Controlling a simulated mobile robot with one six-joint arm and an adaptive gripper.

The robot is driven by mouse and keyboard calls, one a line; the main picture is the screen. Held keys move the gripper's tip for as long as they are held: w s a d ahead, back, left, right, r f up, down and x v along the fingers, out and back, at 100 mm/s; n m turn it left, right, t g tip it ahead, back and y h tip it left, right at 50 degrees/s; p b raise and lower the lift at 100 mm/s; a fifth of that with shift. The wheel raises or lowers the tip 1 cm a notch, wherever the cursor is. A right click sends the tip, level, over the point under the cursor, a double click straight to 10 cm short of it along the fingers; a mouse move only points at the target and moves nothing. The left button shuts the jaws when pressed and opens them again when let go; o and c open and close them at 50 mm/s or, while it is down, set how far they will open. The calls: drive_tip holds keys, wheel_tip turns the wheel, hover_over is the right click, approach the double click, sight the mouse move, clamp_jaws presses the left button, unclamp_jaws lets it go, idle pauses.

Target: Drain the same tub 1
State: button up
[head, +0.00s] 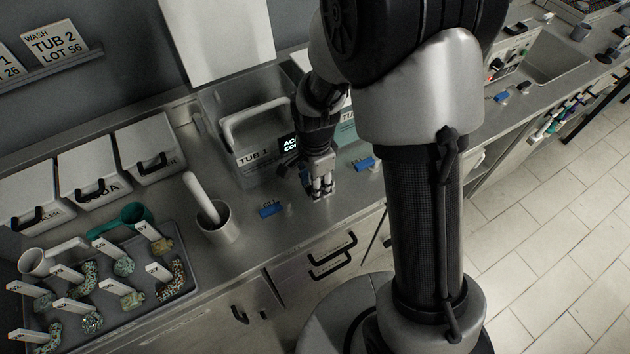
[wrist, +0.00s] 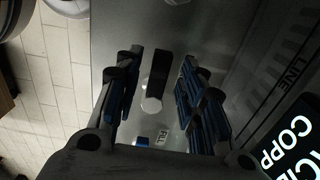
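Tub 1 (head: 255,159) is a grey tub with a pale frame-like handle, set in the counter at the back; its label reads TUB 1. A lit black sign beside it reads partly "COPP" in the wrist view (wrist: 291,135). My gripper (head: 322,190) points down at the counter in front of the tub. In the wrist view my gripper (wrist: 158,95) is open, its blue-padded fingers on either side of a black lever (wrist: 161,66) with a round silver base. I see no finger touching the lever.
Another blue tag (head: 365,164) is right of the gripper. A mortar with a pestle (head: 217,225) stands left, beside a tray (head: 188,258) of tagged samples. Lidded bins (head: 150,150) line the back left. The front counter strip is mostly clear.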

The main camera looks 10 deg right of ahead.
drive_tip(key=shift+r, duration=0.1)
wheel_tip(320, 180, up, 12)
idle(0.4)
idle(0.3)
drive_tip(key=s+d+r+n+t, duration=0.2)
drive_tip(key=s+r+n, duration=0.4)
drive_tip(key=s, duration=0.3)
drive_tip(key=s+d+r+n+t, duration=0.2)
drive_tip(key=s+d+r+n, duration=0.1)
drive_tip(key=s+r+n, duration=0.3)
drive_tip(key=shift+s+r+n+t, duration=0.3)
drive_tip(key=shift+s+r+n, duration=0.05)
drive_tip(key=shift+s+n, duration=1.05)
